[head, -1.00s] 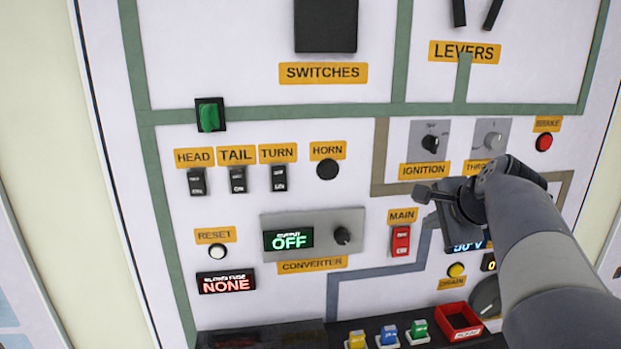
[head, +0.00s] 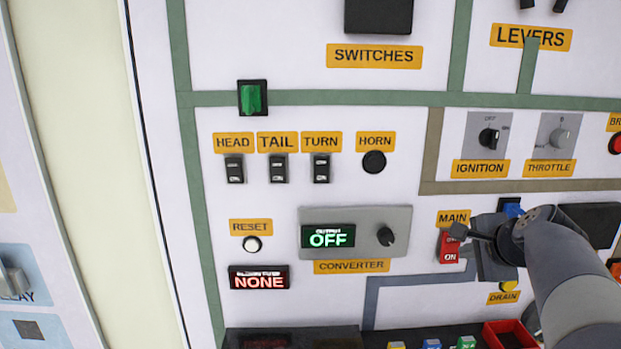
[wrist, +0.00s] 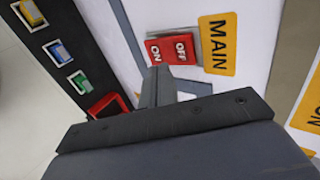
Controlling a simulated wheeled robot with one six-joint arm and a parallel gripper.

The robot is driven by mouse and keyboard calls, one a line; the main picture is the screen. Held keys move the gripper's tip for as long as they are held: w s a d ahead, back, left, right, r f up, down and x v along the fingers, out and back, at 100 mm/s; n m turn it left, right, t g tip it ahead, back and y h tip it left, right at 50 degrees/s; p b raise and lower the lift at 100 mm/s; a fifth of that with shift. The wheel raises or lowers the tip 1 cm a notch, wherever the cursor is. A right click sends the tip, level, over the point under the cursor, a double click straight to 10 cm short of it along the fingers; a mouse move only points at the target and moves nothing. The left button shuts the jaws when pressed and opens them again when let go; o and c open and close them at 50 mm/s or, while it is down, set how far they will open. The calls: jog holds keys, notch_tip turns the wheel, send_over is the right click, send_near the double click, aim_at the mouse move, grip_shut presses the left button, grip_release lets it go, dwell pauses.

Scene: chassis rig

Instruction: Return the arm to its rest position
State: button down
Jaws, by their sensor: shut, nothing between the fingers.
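My gripper (head: 456,232) is at the right of the head view, in front of the panel beside the red MAIN rocker switch (head: 449,248). Its fingers are shut with nothing between them. In the wrist view the closed fingers (wrist: 156,75) point toward the MAIN switch (wrist: 171,50), which shows ON and OFF. I cannot tell whether the fingertips touch the switch. My arm comes in from the lower right and hides part of the panel there.
The converter (head: 397,222) reads OFF, and the blown fuse display (head: 259,277) reads NONE. The ignition knob (head: 489,138) and throttle knob (head: 559,138) are above my gripper. A red bin (head: 508,336) and several coloured fuses (head: 432,344) sit on the ledge below.

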jog(key=shift+s+f+b, duration=0.3)
jog(key=shift+f+b, duration=0.05)
jog(key=shift+b, duration=0.1)
jog(key=shift+r, duration=0.1)
